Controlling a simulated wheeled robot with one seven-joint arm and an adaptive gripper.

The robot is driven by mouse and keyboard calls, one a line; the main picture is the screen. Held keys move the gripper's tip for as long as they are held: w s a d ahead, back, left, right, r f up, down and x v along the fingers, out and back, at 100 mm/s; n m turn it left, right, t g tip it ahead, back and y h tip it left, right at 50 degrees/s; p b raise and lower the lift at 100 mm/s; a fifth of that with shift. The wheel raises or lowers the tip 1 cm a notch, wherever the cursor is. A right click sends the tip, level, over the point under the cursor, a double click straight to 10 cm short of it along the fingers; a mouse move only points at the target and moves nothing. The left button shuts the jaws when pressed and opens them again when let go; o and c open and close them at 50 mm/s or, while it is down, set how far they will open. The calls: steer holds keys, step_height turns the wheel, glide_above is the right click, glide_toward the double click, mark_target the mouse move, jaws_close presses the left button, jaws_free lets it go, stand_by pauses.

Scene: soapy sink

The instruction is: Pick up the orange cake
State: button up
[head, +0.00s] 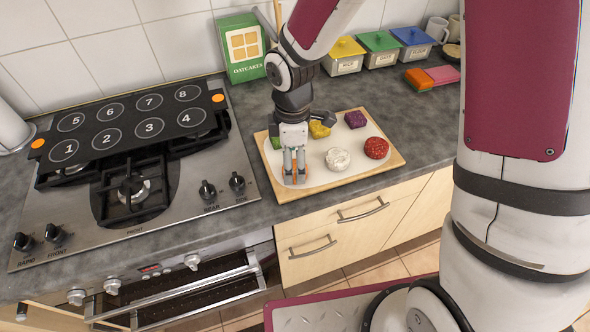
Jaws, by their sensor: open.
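The orange cake (295,173) is at the front left of a white mat on a wooden board (395,159). It is mostly hidden by my gripper (294,181), which reaches down over it from above. The fingers are open, with orange showing between and beside them. I cannot tell whether the fingers touch the cake.
Other cakes on the board are green (276,142), yellow (319,129), purple (355,119), white (338,159) and red (376,148). A stove (130,190) with a numbered black panel (130,125) is left. A green oatcakes box (243,47) and lidded tins (343,56) stand behind.

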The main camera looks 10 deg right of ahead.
step_height(320, 180, down, 2)
steer(key=c, duration=1.3)
steer(key=shift+r, duration=0.1)
